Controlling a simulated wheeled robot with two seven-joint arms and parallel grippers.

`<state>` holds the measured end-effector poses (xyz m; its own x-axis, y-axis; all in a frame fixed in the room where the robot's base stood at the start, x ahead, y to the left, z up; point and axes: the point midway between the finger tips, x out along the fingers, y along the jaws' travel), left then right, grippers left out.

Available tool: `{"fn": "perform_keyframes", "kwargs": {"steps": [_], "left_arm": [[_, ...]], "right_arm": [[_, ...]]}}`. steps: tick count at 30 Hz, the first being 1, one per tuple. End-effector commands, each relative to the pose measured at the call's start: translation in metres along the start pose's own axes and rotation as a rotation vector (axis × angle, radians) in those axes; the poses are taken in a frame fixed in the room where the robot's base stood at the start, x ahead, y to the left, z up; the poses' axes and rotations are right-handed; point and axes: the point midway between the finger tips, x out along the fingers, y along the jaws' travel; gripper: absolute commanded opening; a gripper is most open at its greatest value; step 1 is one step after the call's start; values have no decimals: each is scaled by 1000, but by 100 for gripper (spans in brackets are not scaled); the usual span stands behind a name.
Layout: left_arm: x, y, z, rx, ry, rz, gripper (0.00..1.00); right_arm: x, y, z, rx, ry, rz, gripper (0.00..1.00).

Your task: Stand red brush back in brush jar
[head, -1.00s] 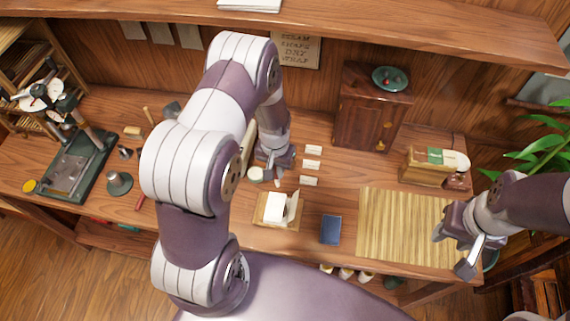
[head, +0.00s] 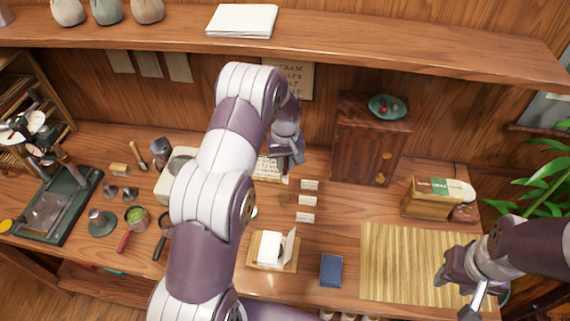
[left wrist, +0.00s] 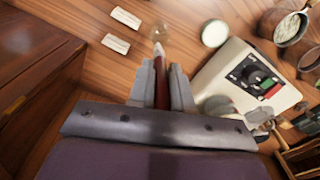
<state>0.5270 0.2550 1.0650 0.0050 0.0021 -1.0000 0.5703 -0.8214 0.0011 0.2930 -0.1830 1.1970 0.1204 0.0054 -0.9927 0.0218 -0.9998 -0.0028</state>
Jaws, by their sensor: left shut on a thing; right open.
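My left gripper (left wrist: 161,85) is shut on the red brush (left wrist: 161,70) in the left wrist view. The dark red handle lies between the fingers, and its pale, blurred end points away from the gripper. In the head view my left gripper (head: 288,158) is over the back of the table, near the wall, left of the cabinet; the brush is not clear there. I cannot make out the brush jar for certain in either view. My right gripper (head: 462,285) is open and empty at the right, by the slatted mat.
A white box with a dark panel (left wrist: 245,80) stands beside the left gripper. Small white cards (head: 308,201) lie right of it, before the dark cabinet (head: 372,140). A wooden shelf (head: 350,42) runs overhead.

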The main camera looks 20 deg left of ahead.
Motion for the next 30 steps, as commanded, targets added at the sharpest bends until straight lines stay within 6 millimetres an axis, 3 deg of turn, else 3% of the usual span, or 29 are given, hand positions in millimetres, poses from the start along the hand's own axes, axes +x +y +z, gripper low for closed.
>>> {"fn": "perform_keyframes", "kwargs": {"steps": [19, 30], "left_arm": [[71, 0, 1, 2, -1, 0, 0], [79, 0, 0, 3, 0, 0, 0]], "right_arm": [[49, 0, 6, 0, 0, 0, 43], [53, 0, 6, 0, 0, 0, 43]]}}
